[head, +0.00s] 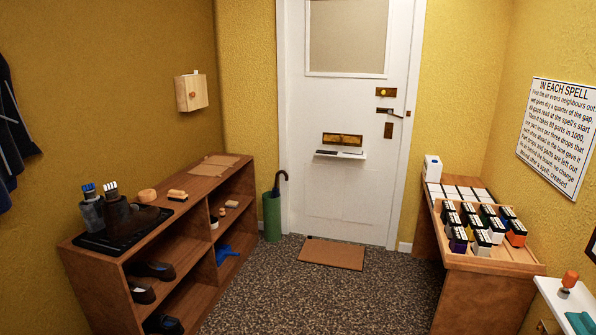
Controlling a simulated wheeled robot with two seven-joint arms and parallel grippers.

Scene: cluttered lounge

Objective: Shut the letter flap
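The white door (345,190) stands across the room at the back and looks closed. A brass letter plate (342,140) is set in it at about mid height. Just below the plate a pale ledge-like piece (351,156) sticks out from the door, with dark patches on top. It may be the letter flap folded down, but at this size I cannot tell for sure. Neither of my grippers is in view, and nothing of mine touches the door.
A brown doormat (331,253) lies before the door. A wooden shoe shelf (167,237) stands left, with a green umbrella stand (272,217) beyond it. A wooden unit (477,292) with a tray of small boxes stands right. The speckled floor (310,300) between is clear.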

